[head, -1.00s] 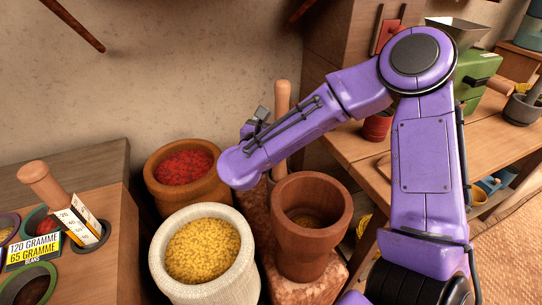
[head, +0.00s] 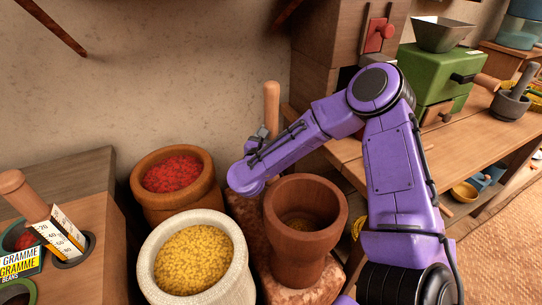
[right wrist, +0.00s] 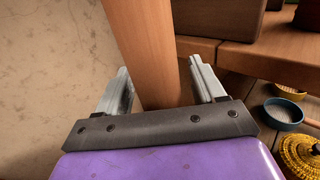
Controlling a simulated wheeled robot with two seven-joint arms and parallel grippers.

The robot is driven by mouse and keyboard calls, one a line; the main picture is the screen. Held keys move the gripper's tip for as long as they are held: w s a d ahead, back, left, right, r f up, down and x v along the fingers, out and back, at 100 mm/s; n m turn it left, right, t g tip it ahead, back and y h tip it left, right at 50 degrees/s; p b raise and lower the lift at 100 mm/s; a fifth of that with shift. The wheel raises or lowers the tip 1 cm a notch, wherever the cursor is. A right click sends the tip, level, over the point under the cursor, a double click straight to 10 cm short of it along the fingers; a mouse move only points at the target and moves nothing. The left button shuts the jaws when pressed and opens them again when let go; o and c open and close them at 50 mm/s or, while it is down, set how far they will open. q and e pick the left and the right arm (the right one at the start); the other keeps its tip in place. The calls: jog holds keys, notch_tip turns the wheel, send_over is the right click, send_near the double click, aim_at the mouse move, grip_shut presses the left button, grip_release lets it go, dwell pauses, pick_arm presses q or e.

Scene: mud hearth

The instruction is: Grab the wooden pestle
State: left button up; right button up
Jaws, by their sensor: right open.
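The wooden pestle (head: 271,106) is a tall, smooth brown pole standing upright behind my right arm in the head view. Its lower part is hidden by the arm. My right gripper (head: 262,132) is at the pestle, partly hidden behind its own wrist. In the right wrist view the pestle (right wrist: 150,55) rises between the two grey fingers of the open right gripper (right wrist: 159,88). My left gripper is not in view.
A wooden mortar (head: 306,215) stands just below my right forearm. A pot of red stuff (head: 150,205) and a pale sack of yellow grain (head: 240,275) stand left of it. A wooden bench (head: 455,150) with a green grinder (head: 432,75) is at right.

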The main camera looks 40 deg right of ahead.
jog(key=shift+w+d, duration=0.1)
jog(key=shift+d, duration=0.1)
grip_shut()
jog(key=shift+a+r, duration=0.1)
